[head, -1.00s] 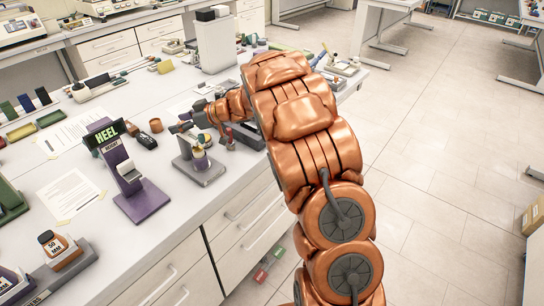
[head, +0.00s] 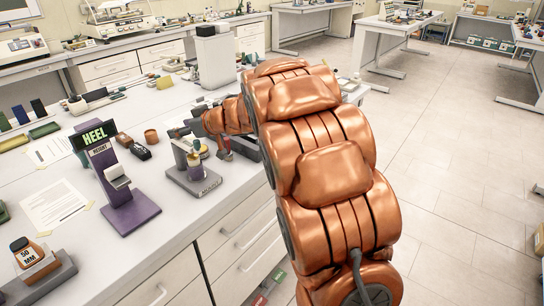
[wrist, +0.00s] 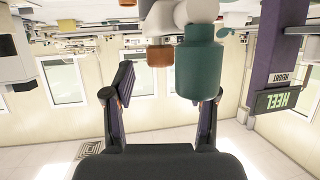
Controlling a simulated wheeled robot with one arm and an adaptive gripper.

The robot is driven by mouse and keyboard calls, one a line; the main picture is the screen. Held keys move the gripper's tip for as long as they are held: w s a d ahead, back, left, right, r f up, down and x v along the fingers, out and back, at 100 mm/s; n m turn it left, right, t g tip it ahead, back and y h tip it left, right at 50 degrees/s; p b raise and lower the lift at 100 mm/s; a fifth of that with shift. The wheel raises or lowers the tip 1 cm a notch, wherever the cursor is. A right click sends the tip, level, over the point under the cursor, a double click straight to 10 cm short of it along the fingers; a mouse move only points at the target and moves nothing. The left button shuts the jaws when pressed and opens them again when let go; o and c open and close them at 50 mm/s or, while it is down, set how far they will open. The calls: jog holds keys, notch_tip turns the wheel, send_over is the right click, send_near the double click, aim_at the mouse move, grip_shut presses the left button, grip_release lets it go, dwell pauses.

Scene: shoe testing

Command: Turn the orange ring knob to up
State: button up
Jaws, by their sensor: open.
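I cannot pick out an orange ring knob with certainty in either view. My gripper (head: 184,129) is in the head view above and behind a small grey stand (head: 197,180), which carries a pale cylinder. In the wrist view, which is upside down, my gripper (wrist: 167,84) is open, with its two dark fingers apart. A teal cylinder (wrist: 201,72) shows beyond and partly between the fingers, in front of the right one. A copper-brown cylinder (wrist: 160,56) is left of it. Neither is visibly gripped. My arm hides part of the bench.
A purple stand with a HEEL sign (head: 95,136) is left of the grey stand. A brown cup (head: 151,136) and a dark small device (head: 134,148) lie behind. A white box tower (head: 213,58) stands farther back.

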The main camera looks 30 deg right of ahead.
jog(key=v, duration=0.4)
jog(key=shift+s+d+r, duration=0.15)
jog(key=shift+s, duration=0.05)
jog(key=s+d+r+m+t+h+p, duration=0.1)
jog(key=s+d+r+m+h, duration=0.15)
jog(key=d+h, duration=0.25)
jog(key=s+d+r+m+h, duration=0.2)
jog(key=d+r+m+h, duration=0.15)
jog(key=d, duration=0.25)
jog(key=s+f+m+g+h, duration=0.1)
jog(key=s+f+g, duration=0.2)
jog(key=s, duration=0.5)
jog(key=s+f+m+g+h+p, duration=0.1)
jog(key=s+f+g+h, duration=0.1)
jog(key=s, duration=0.6)
jog(key=shift+s+d+f+g, duration=0.2)
jog(key=shift+d+f+g, duration=0.3)
jog(key=shift+f, duration=0.75)
jog(key=shift+w+a+r, duration=0.1)
jog(key=shift+a, duration=0.1)
